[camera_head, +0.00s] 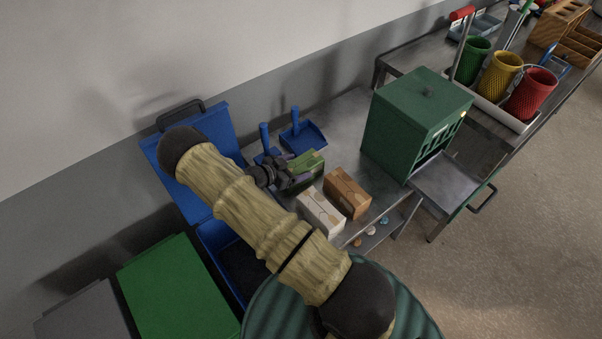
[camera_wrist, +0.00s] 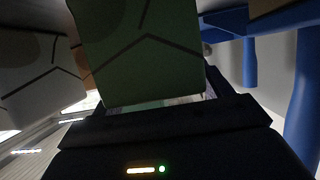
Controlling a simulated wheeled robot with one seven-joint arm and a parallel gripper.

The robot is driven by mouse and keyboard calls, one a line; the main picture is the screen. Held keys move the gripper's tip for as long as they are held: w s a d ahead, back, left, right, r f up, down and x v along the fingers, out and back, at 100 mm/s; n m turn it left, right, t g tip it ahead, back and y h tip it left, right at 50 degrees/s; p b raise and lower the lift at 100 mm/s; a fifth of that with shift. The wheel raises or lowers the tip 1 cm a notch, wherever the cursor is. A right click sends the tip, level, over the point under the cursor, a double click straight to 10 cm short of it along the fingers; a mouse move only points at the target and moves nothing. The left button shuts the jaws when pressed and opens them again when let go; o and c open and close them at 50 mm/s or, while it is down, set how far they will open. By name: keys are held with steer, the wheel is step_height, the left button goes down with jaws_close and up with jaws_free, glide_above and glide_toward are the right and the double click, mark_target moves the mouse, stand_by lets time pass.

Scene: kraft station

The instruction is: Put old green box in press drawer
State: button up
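The old green box (camera_head: 308,163) is on or just above the metal table, behind the white and brown boxes; I cannot tell whether it touches the table. My gripper (camera_head: 295,181) is at its left side, with the fingers close to it. In the wrist view the green box (camera_wrist: 145,50) fills the space between my two fingers (camera_wrist: 158,98). I cannot tell whether they press on it. The green press (camera_head: 415,115) stands to the right on the table. Its metal drawer (camera_head: 447,182) is pulled out at the front.
A white box (camera_head: 321,213) and a brown box (camera_head: 347,192) stand close in front of the green box. Blue dustpans (camera_head: 303,134) lie behind. An open blue bin (camera_head: 215,236) is at left. Small round items (camera_head: 370,230) lie near the table's front edge.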

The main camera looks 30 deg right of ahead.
steer(key=c, duration=1.1)
step_height(320, 180, up, 10)
steer(key=b, duration=0.2)
